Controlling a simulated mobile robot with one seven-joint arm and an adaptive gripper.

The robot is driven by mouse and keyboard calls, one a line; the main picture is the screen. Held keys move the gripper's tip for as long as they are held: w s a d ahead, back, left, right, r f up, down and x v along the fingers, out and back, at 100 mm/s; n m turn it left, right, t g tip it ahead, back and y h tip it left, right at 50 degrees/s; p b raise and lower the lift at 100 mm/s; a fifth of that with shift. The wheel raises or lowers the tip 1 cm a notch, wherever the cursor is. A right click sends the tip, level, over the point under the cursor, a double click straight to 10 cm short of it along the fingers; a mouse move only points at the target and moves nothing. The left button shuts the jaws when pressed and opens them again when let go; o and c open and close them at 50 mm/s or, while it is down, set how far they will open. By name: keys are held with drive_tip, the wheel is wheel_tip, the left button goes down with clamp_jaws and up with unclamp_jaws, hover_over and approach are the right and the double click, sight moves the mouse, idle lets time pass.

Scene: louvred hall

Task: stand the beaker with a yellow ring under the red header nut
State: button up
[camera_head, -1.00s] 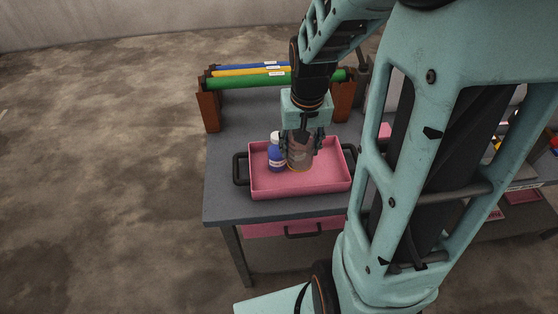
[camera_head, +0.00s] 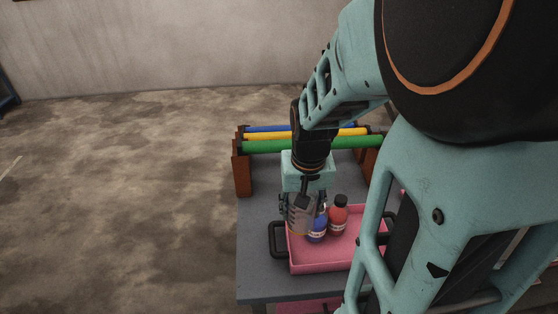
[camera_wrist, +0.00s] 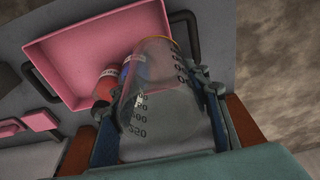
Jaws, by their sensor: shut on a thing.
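My gripper (camera_head: 298,205) is shut on a clear, graduated beaker (camera_head: 300,222) in the head view. The beaker is over the left part of a pink tray. In the wrist view the beaker (camera_wrist: 160,105) sits between the two fingers, with a yellowish band at its far rim (camera_wrist: 150,39). Whether its base touches the tray cannot be told. I cannot make out a red header nut in either view.
The pink tray (camera_head: 340,267) on the grey table (camera_head: 258,230) holds a blue bottle (camera_head: 317,232) and a red bottle (camera_head: 338,216) close to the beaker. Behind stand blue, yellow and green bars (camera_head: 290,146) on brown supports (camera_head: 243,172). Floor at left is clear.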

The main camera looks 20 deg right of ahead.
drive_tip(key=shift+w+a+f, duration=0.25)
drive_tip(key=shift+w, duration=0.15)
drive_tip(key=w+a+f+b, duration=0.1)
drive_tip(key=w+f+b, duration=0.1)
drive_tip(key=w, duration=0.2)
drive_tip(key=w+a+f+b, duration=0.1)
drive_tip(key=w+f, duration=0.2)
drive_tip(key=w+f+b, duration=0.2)
drive_tip(key=w+f, duration=0.1)
drive_tip(key=w, duration=0.1)
drive_tip(key=shift+w+a+f+b, duration=0.15)
drive_tip(key=shift+w+a+b, duration=0.15)
drive_tip(key=shift+a, duration=0.1)
drive_tip(key=shift+w+f, duration=0.1)
drive_tip(key=shift+w, duration=0.1)
drive_tip(key=shift+w+a+f+b, duration=0.15)
drive_tip(key=shift+w+f+b, duration=0.2)
drive_tip(key=shift+f, duration=0.1)
drive_tip(key=shift+w+f+b, duration=0.1)
drive_tip(key=shift+f+b, duration=0.9)
drive_tip(key=shift+f, duration=0.55)
